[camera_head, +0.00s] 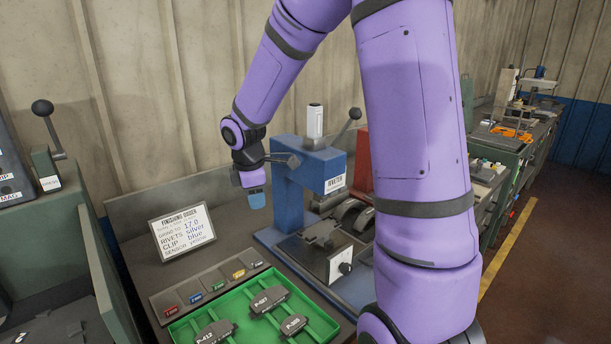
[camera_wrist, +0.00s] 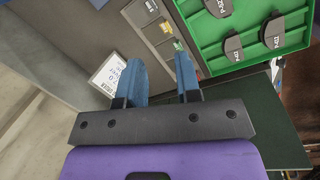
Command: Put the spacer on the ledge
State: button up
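My gripper (camera_head: 254,192) hangs in the air to the left of the blue press (camera_head: 291,200), above the bench. In the wrist view my gripper (camera_wrist: 160,62) shows two blue fingers spread wide apart, with nothing held between them. I cannot make out a spacer in either view. I cannot tell which surface is the ledge. The press has a plate (camera_head: 321,263) at its base, partly behind my arm's side of the picture.
A green tray (camera_head: 330,327) holds several dark brake pads. Beside it lies a grey strip of small labelled bins (camera_head: 211,284), also in the wrist view (camera_wrist: 162,40). A white order card (camera_head: 182,232) stands behind. A lever with a black knob (camera_head: 43,108) rises at left.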

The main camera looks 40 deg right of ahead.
jog(key=s+a+r+m+t, duration=0.1)
jog(key=s+a+r+m, duration=0.1)
jog(key=s+r+m, duration=0.3)
jog(key=s+a+r+m+t, duration=0.1)
jog(key=s+a+r+m, duration=0.1)
jog(key=s+r, duration=0.55)
jog(key=s+a+r+m+t, duration=0.1)
jog(key=s+r+m, duration=0.1)
jog(key=s, duration=0.4)
jog(key=s+a+r+m+t+y, duration=0.1)
jog(key=s+r+m, duration=0.1)
jog(key=s+m, duration=0.2)
jog(key=s, duration=0.3)
jog(key=shift+s+r+y, duration=0.2)
jog(key=shift+r+y, duration=0.05)
jog(key=shift+y, duration=0.05)
jog(key=shift+a, duration=0.1)
